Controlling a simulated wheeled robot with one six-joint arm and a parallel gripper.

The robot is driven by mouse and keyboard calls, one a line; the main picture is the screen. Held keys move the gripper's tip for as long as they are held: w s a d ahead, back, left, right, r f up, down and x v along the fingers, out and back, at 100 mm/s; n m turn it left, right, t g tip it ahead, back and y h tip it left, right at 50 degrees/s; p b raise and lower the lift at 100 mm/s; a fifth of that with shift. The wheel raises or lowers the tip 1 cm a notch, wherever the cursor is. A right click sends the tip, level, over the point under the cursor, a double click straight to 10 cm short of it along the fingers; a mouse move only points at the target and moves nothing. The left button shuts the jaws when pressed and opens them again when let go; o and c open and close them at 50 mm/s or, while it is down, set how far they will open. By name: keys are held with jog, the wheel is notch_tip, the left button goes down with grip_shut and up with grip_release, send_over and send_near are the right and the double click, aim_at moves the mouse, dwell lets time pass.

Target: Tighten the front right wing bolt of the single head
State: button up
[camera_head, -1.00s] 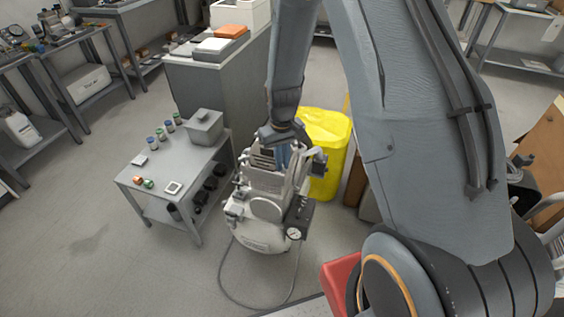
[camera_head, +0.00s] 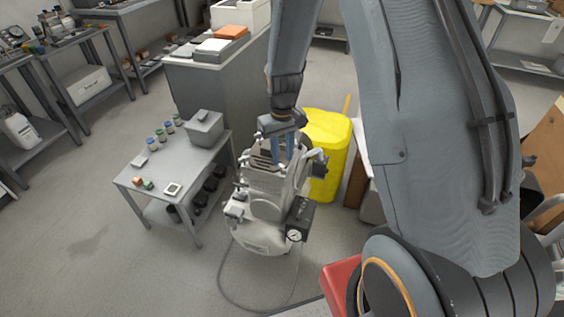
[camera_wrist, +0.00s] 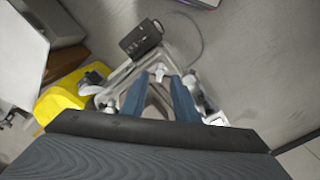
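The compressor unit (camera_head: 262,208) stands on the floor in the middle of the head view, pale, with a dark box and gauge (camera_head: 295,236) at its near right. My gripper (camera_head: 282,160) is above its top, fingers pointing down. In the wrist view my gripper (camera_wrist: 157,78) has two blue fingers apart with nothing held between them. A small pale wing-shaped bolt (camera_wrist: 159,72) shows near the gap between the fingertips. Another pale fitting (camera_wrist: 191,80) lies right of the right finger. Contact with the bolt cannot be told. The head's far side is hidden by my gripper.
A grey table (camera_head: 150,182) with small jars and a grey box (camera_head: 204,128) stands left of the compressor. A yellow bin (camera_head: 327,150) stands close behind it at right. A hose (camera_head: 222,285) lies on the floor in front. Floor at front left is clear.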

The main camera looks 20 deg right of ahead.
aim_at(282, 168)
notch_tip(282, 168, up, 4)
jog(key=shift+f+b, duration=0.15)
jog(key=shift+b, duration=0.15)
dwell(0.3)
jog(key=s+r, duration=0.4)
jog(key=s, duration=0.5)
jog(key=s+r+m+t, duration=0.1)
jog(key=s+r, duration=0.4)
jog(key=s, duration=0.4)
jog(key=shift+a+r+m, duration=0.2)
jog(key=shift+m, duration=0.1)
dwell(0.9)
